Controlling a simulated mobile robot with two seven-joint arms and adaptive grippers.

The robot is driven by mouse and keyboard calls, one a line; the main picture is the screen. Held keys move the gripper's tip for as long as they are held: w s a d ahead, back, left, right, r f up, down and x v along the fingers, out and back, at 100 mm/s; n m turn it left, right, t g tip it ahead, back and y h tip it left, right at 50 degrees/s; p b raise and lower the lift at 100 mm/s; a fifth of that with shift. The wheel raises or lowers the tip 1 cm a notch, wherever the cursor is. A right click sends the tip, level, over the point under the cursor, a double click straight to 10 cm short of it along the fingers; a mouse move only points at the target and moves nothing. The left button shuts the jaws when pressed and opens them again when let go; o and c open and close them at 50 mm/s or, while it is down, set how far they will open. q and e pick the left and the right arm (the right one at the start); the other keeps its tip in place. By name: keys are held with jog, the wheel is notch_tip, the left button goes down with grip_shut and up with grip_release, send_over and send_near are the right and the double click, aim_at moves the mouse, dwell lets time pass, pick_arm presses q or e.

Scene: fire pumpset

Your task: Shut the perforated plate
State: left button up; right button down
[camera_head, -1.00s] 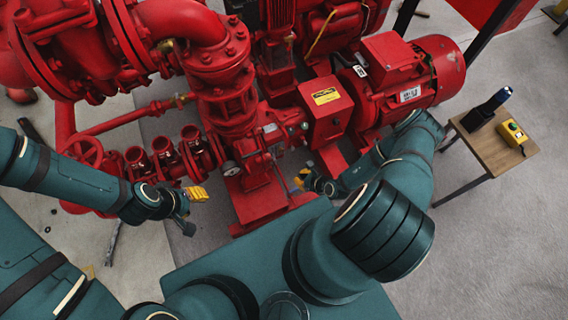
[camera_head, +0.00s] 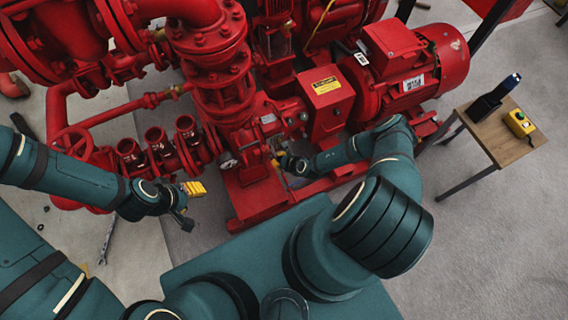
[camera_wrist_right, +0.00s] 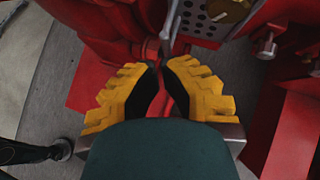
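The perforated plate (camera_wrist_right: 205,20) is a grey metal sheet with rows of round holes, at the top of the right wrist view, with a brass round piece (camera_wrist_right: 228,12) on it. In the head view I cannot make out the plate. My right gripper (camera_head: 279,160) is against the red pump casing there. In the right wrist view its yellow fingertips (camera_wrist_right: 161,65) are a narrow gap apart, just below the plate's left edge, with nothing visibly held. My left gripper (camera_head: 190,200) hangs below the red valves, away from the plate; its opening is unclear.
Red pumps, pipes and a motor (camera_head: 415,70) fill the back. A red handwheel (camera_head: 72,143) and several short pipes stand at left. A small wooden table (camera_head: 495,140) at right holds a dark device (camera_head: 490,100) and a yellow control box (camera_head: 519,123).

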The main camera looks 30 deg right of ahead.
jog(key=shift+w, duration=0.1)
pick_arm(q)
jog(key=shift+p+v, duration=1.2)
jog(key=shift+v, duration=0.05)
pick_arm(e)
jog(key=shift+w+a+m+h, duration=0.4)
jog(key=shift+w+m, duration=0.1)
jog(key=shift+w, duration=0.15)
pick_arm(q)
jog(key=shift+w+d, duration=0.15)
jog(key=shift+d, duration=0.05)
pick_arm(e)
jog(key=shift+d, duration=0.1)
